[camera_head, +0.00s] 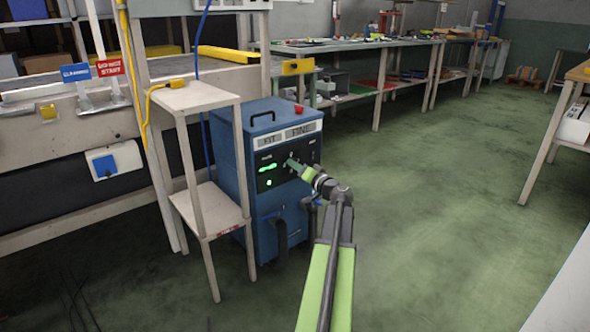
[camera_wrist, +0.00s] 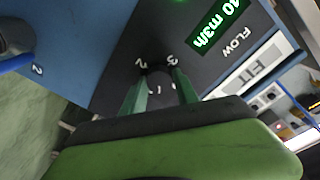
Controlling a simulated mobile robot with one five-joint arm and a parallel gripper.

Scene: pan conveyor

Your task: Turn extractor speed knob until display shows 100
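The extractor is a blue cabinet (camera_head: 232,160) with a dark control panel on its upper front. Its green-lit display (camera_wrist: 217,24) shows at a slant in the wrist view, cut by the top edge; I read a figure ending in 0 and "m3/h", perhaps 40. The word FLOW is beside it. The small dark speed knob (camera_wrist: 158,71) lies between the fingertips of my gripper (camera_wrist: 158,80), near the numerals 2 and 3. In the head view my gripper (camera_head: 296,166) reaches the panel. The fingers stand apart, one on each side of the knob; whether they press it is unclear.
A light shelf stand (camera_head: 197,97) stands close left of the cabinet. A red button (camera_head: 299,111) is on top of the cabinet, and dark hoses (camera_head: 282,238) are at its lower front. Long workbenches (camera_head: 343,43) line the back. The green floor (camera_head: 440,190) to the right is clear.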

